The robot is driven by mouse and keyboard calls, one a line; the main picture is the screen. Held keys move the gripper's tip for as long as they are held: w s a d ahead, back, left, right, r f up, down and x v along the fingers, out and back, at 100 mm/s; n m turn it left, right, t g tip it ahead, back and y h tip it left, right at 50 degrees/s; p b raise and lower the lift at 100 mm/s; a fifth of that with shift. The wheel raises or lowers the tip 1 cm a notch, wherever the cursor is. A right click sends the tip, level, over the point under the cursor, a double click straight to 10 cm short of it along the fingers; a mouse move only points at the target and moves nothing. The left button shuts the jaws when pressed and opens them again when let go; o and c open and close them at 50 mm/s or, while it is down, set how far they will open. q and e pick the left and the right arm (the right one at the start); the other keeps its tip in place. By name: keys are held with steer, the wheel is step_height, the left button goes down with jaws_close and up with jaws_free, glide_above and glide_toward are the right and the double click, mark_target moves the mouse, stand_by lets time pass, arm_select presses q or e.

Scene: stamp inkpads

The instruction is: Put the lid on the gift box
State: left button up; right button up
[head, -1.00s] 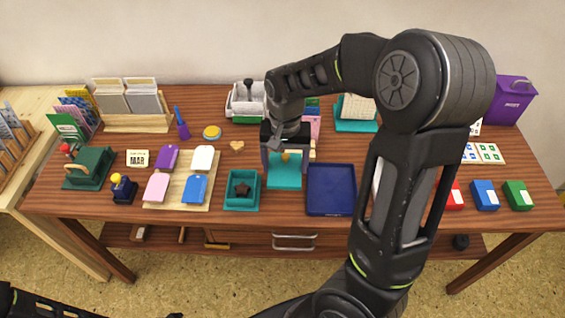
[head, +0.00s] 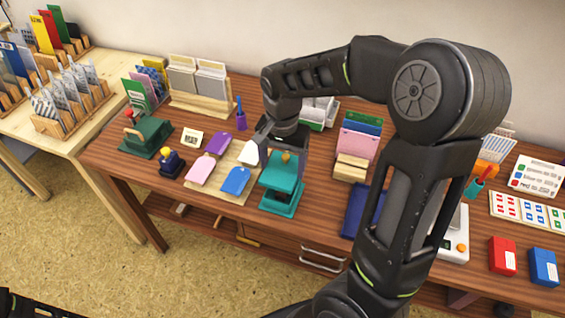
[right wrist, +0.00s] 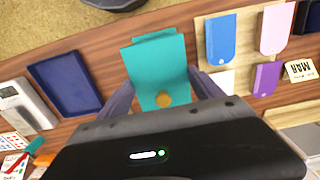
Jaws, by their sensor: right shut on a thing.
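My right gripper (head: 283,150) is shut on the teal lid (head: 283,173), with the lid's gold knob between its fingers. The lid and knob also show in the right wrist view (right wrist: 158,62). In the right wrist view a strip of teal shows past the lid's far edge. My left gripper is out of view.
A wooden board (head: 213,192) with coloured tags lies close left of the box. A dark blue tray (head: 357,212) lies to the right, partly behind my right arm. A pink and wooden stack (head: 354,157) stands behind. Bare table lies between box and tray.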

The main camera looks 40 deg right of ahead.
steer(key=shift+f, duration=0.1)
steer(key=shift+f+b, duration=1.95)
steer(key=shift+f, duration=0.3)
steer(key=shift+f+b, duration=0.3)
steer(key=shift+f, duration=0.25)
steer(key=shift+f, duration=0.4)
stand_by(0.5)
steer(key=o, duration=1.4)
